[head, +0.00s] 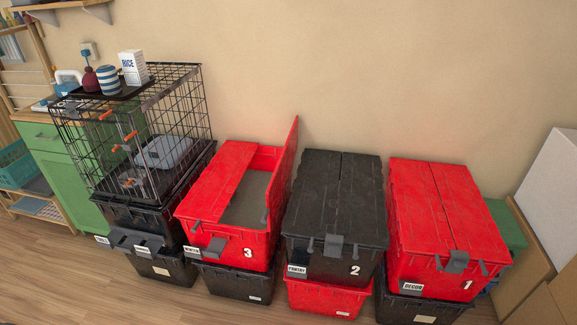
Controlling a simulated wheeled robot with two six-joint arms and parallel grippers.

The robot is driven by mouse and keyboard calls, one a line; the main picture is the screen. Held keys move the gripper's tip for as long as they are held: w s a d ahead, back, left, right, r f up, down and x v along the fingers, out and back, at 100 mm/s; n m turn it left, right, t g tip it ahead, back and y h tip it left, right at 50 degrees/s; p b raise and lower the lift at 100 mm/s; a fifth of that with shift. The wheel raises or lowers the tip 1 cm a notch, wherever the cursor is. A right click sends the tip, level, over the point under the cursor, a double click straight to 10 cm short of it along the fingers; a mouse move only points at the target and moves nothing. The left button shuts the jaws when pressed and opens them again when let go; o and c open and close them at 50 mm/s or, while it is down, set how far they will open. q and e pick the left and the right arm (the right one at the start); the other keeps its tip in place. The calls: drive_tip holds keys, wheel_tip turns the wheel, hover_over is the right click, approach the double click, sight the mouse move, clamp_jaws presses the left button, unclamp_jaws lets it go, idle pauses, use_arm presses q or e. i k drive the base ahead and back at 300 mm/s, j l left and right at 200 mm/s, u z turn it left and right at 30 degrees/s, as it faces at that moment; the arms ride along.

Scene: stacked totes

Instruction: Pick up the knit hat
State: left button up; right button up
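I cannot see a knit hat in the head view. The red tote marked 3 (232,249) sits on a black tote, its front label perhaps reading WINTER. Its right lid flap (282,172) stands up and its left flap (218,185) lies shut. Through the open half I see a grey inside (250,200); the near walls hide part of it, and I make out no hat there. Neither my left nor my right gripper is in view.
The shut black tote marked 2 (330,262) and shut red tote marked 1 (435,275) stand to the right, each on another tote. A wire crate (185,110) stands on black totes at left. Wood floor (150,300) is clear in front; cardboard boxes (525,265) stand at far right.

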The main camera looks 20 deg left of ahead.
sight(90, 82)
drive_tip(key=u, duration=1.8)
drive_tip(key=z, duration=0.55)
drive_tip(key=i+j+z, duration=0.1)
drive_tip(key=z, duration=0.35)
drive_tip(key=j+z, duration=0.3)
drive_tip(key=z, duration=0.2)
drive_tip(key=j+z, duration=0.25)
drive_tip(key=z, duration=0.2)
drive_tip(key=j+z, duration=0.25)
drive_tip(key=z, duration=0.2)
drive_tip(key=k+j+z, duration=0.35)
drive_tip(key=j, duration=0.35)
drive_tip(key=k+j+z, duration=0.35)
drive_tip(key=j, duration=0.25)
drive_tip(key=k+j+z, duration=0.4)
drive_tip(key=k+j, duration=0.05)
drive_tip(key=j, duration=0.1)
